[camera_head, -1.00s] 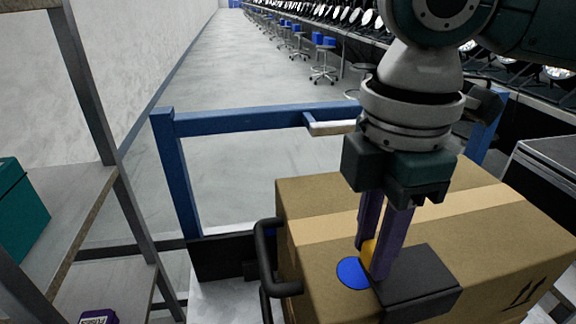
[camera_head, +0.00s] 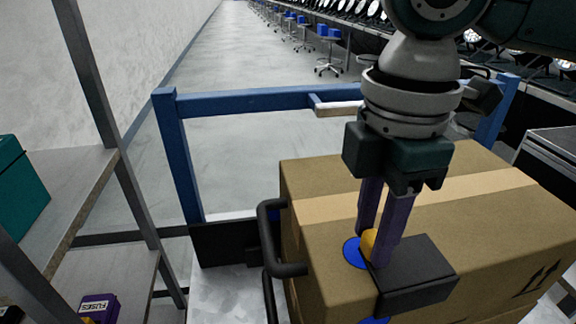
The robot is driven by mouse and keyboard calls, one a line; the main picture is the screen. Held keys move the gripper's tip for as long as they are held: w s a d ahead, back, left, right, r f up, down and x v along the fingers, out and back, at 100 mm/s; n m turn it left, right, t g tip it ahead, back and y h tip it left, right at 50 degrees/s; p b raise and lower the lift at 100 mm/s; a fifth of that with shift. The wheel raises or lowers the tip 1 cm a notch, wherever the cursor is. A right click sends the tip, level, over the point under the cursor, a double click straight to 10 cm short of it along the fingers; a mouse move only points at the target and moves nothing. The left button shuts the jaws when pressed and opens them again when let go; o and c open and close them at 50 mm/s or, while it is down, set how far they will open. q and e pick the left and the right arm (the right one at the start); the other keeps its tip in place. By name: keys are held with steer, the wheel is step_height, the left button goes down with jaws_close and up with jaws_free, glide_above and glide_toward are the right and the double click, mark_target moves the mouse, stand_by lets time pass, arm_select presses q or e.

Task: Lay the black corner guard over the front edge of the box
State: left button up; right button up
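The cardboard box (camera_head: 450,224) stands at the lower right, with a pale tape strip across its top. The black corner guard (camera_head: 418,272) is at the box's front top edge and hides part of it. I cannot tell whether it rests on the edge or hangs just above. My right gripper (camera_head: 380,250) points down from above, its purple fingers around the yellow knob (camera_head: 368,243) at the guard's left end. A blue disc (camera_head: 353,254) shows on the box top left of the knob; another blue patch (camera_head: 373,321) shows below the guard. My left gripper is out of view.
A blue-framed cart (camera_head: 240,101) stands around the box, with a black handle (camera_head: 271,240) at the box's left. A shelf (camera_head: 75,195) on the left holds a teal case (camera_head: 18,188) and a purple fuses box (camera_head: 98,307). Open floor lies beyond the cart.

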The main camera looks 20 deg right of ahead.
steer(key=o, duration=0.4)
steer(key=shift+r, duration=0.1)
step_height(320, 180, up, 10)
steer(key=shift+f+p, duration=0.1)
steer(key=shift+p, duration=0.7)
